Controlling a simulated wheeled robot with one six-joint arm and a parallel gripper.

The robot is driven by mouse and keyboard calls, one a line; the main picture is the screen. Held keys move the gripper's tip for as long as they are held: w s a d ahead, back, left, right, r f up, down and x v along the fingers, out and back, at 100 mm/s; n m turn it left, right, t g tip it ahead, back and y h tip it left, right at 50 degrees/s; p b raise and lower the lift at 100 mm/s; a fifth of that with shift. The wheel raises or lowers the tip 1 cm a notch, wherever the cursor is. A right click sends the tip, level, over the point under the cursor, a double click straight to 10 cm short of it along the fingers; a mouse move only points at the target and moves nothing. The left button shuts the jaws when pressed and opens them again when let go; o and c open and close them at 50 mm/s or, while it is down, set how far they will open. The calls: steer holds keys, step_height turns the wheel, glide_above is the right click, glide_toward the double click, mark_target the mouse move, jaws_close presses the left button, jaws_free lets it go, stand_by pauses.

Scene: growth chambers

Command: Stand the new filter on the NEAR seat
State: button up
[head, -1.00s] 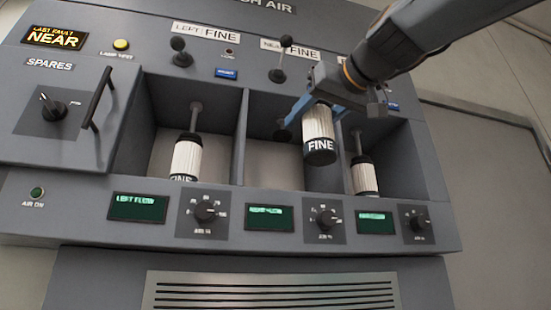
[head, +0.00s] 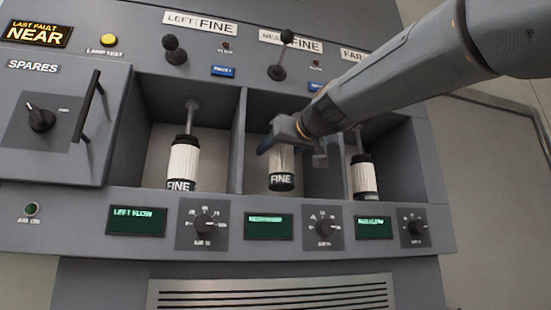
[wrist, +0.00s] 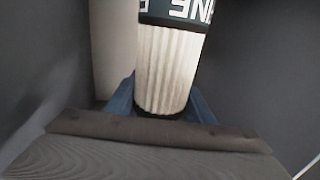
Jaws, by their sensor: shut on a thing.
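The new filter (head: 282,168) is a white pleated cylinder with a dark band reading FINE at its lower end. My gripper (head: 283,145) is shut on its upper part and holds it upright inside the middle bay, under the NEAR label (head: 291,42). The filter also shows in the wrist view (wrist: 168,65), between the blue fingers (wrist: 160,103). The near seat is hidden behind the bay's front ledge and the filter, so I cannot tell whether the filter touches it.
The left bay holds a FINE filter (head: 183,160) under a plunger. The right bay holds another filter (head: 364,177). Divider walls (head: 240,140) stand on both sides of the middle bay. The NEAR lever (head: 281,62) is above. A SPARES door (head: 45,115) is at left.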

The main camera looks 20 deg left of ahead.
mark_target(288, 154)
steer(key=shift+f, duration=1.55)
steer(key=shift+f+b, duration=0.2)
steer(key=shift+b, duration=0.25)
steer(key=o, duration=1.3)
steer(key=shift+c, duration=0.2)
steer(key=shift+r, duration=0.15)
steer(key=shift+s+d, duration=0.25)
steer(key=b+v, duration=0.3)
steer(key=v, duration=0.8)
steer(key=shift+s+d, duration=0.1)
steer(key=shift+s, duration=0.05)
